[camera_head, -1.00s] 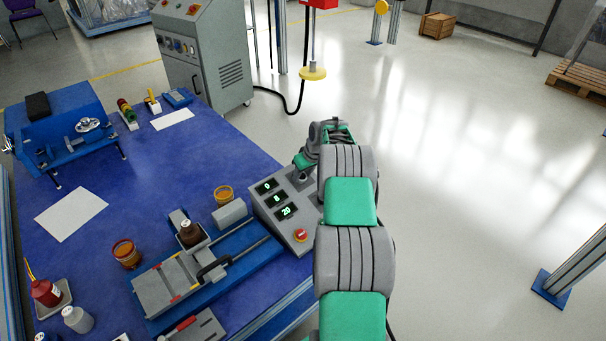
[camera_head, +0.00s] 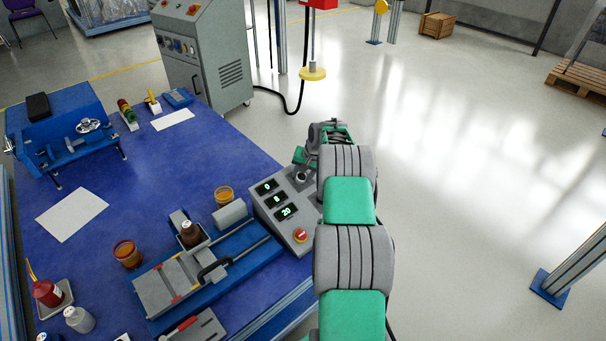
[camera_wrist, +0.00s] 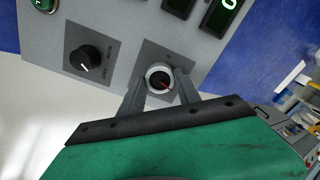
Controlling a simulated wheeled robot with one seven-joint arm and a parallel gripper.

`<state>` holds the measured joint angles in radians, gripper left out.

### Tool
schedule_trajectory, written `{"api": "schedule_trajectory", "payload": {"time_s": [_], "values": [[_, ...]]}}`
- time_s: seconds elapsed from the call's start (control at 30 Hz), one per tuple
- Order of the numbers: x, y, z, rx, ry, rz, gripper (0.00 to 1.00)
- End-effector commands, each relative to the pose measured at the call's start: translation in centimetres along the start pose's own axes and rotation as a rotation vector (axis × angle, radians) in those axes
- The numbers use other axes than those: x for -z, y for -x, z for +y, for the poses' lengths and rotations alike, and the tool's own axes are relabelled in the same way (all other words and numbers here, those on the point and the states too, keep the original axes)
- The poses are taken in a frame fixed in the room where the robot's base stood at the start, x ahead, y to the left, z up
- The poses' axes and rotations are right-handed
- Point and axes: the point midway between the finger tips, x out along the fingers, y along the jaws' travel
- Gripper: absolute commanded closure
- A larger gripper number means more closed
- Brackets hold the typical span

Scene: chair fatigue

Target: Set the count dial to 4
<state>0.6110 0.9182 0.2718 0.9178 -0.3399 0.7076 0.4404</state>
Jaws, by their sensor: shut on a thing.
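The grey control panel (camera_head: 275,207) stands at the right edge of the blue table, with three lit displays; the top reads 0, the bottom 20, and the middle digit is hard to read. In the wrist view, a round dial (camera_wrist: 158,76) with a pale rim and a red pointer mark sits between the fingers of my gripper (camera_wrist: 160,82), which is shut on its sides. The red mark points to the lower right. A second, black knob (camera_wrist: 85,59) with a white line is beside it, untouched.
A red button (camera_head: 300,235) is at the panel's near end. The floor to the right is open.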

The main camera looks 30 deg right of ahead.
Motion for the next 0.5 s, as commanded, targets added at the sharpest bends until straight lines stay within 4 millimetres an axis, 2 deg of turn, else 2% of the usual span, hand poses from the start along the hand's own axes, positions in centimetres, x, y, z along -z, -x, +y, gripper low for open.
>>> {"api": "schedule_trajectory", "payload": {"time_s": [0.2,0.5], "values": [[0.00,0.05,0.00,-0.002,-0.116,0.000,1.00],[0.00,0.03,0.00,-0.002,-0.184,0.000,1.00]]}}
